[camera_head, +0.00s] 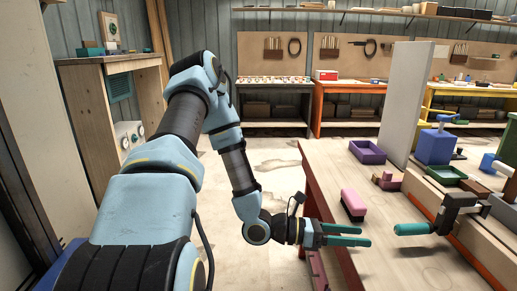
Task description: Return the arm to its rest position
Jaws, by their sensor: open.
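My gripper (345,235) is at the end of my light-blue and black arm (236,165), in the lower middle of the head view. Its two green fingers point right and are apart, with nothing between them. It is over the left edge of the wooden workbench (330,172). A pink block with a dark base (353,204) stands on the bench just beyond the fingers, apart from them in the picture. The arm bends over at the top and comes down to the gripper.
A clamp with a green handle (413,229) sits by a long wooden piece (425,195) at the right. A purple tray (367,152), a green tray (446,175) and a blue box (434,147) stand farther back. A grey panel (404,100) rises there. Floor left of the bench is clear.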

